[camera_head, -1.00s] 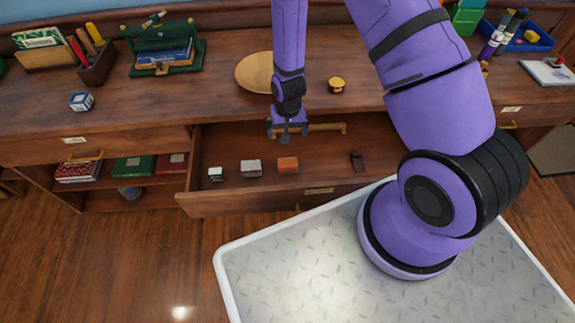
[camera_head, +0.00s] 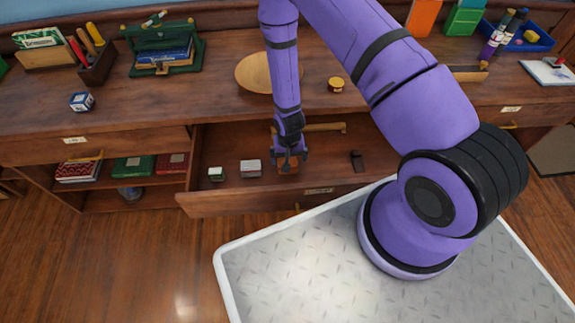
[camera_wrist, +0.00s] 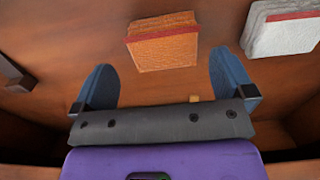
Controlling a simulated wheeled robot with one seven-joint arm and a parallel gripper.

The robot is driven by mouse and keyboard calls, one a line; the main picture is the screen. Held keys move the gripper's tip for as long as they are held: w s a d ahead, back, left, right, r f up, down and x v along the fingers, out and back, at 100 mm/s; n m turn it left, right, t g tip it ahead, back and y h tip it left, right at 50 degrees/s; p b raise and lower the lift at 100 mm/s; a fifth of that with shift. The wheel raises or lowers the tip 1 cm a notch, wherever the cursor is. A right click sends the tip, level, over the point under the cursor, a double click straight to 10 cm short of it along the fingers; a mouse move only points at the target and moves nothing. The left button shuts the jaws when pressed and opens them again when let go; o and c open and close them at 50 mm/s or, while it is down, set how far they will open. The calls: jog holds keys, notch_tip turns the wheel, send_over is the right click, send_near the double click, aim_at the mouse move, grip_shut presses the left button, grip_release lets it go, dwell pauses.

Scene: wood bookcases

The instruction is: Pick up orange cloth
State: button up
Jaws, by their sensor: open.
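The orange cloth (camera_wrist: 163,45) is a small folded block with a red edge, lying on the floor of the open drawer. In the wrist view it is ahead of my gripper (camera_wrist: 162,82), between the lines of the two blue fingers but beyond their tips. My gripper is open and empty. In the head view my gripper (camera_head: 289,160) is low in the drawer, right over the cloth (camera_head: 288,168), and hides most of it. I cannot tell whether they touch.
The open drawer (camera_head: 240,206) has walls close around. A grey-white folded block (camera_head: 251,168) and a smaller pale one (camera_head: 216,174) lie to the left; a dark piece (camera_head: 357,161) lies to the right. A wooden rod (camera_head: 325,127) lies behind. A round wooden plate (camera_head: 257,73) stands on the desk.

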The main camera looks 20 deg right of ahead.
jog(key=shift+w+a+f, duration=0.1)
jog(key=shift+f, duration=1.05)
jog(key=shift+a+f, duration=0.1)
jog(key=shift+f, duration=1)
jog(key=shift+c, duration=0.2)
jog(key=c, duration=0.8)
jog(key=shift+c, duration=0.2)
jog(key=shift+r, duration=0.15)
jog(key=shift+r, duration=0.55)
notch_tip(320, 180, up, 2)
jog(key=shift+r, duration=0.15)
jog(key=s+d, duration=0.3)
jog(key=s, duration=0.1)
jog(key=s+d+r, duration=0.1)
jog(key=s+d, duration=0.6)
jog(key=s, duration=0.1)
jog(key=shift+d+r, duration=0.15)
jog(key=shift+d, duration=0.15)
